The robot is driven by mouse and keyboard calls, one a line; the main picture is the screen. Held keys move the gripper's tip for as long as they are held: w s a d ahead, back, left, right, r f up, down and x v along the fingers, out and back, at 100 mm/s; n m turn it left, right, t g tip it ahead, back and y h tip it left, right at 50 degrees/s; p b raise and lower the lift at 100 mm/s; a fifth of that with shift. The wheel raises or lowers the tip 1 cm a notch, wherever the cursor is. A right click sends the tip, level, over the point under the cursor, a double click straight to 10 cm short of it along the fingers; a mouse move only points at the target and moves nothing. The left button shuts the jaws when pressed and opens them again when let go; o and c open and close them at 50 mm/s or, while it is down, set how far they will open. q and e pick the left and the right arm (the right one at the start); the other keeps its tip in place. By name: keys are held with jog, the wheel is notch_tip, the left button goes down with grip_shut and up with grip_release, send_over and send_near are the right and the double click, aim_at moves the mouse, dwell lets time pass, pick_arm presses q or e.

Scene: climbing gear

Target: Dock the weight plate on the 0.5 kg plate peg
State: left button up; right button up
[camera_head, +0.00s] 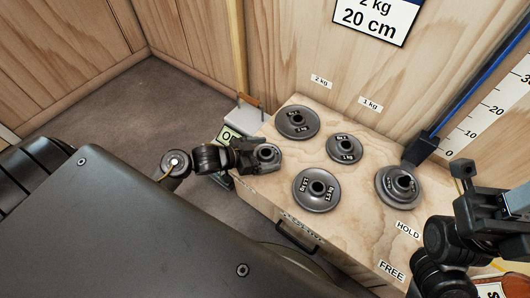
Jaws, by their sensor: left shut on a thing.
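My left gripper (254,156) reaches in from the left and is shut on a small dark round weight plate (267,154) with a raised hub. The plate is at the left edge of the wooden box top (368,222); I cannot tell whether it touches the wood. Several other dark plates sit on the box top: one at the back left (297,121), a small one marked 1 kg (343,148), one at the front (316,190) and one at the right (399,185). I cannot make out the 0.5 kg peg. My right gripper (463,175) is at the right, its jaws unclear.
Wall labels read 2 kg (320,82) and 1 kg (370,104). HOLD (407,229) and FREE (391,271) labels are at the box's right front. A black handle (297,237) is on its front. A blue rail (478,78) and a scale (492,108) stand at the right.

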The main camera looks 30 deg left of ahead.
pick_arm(q)
jog(key=shift+r+p, duration=0.15)
jog(key=shift+p, duration=0.2)
jog(key=shift+f+b, duration=0.35)
jog(key=shift+f, duration=0.3)
dwell(0.3)
jog(key=o, duration=1)
jog(key=shift+o, duration=0.2)
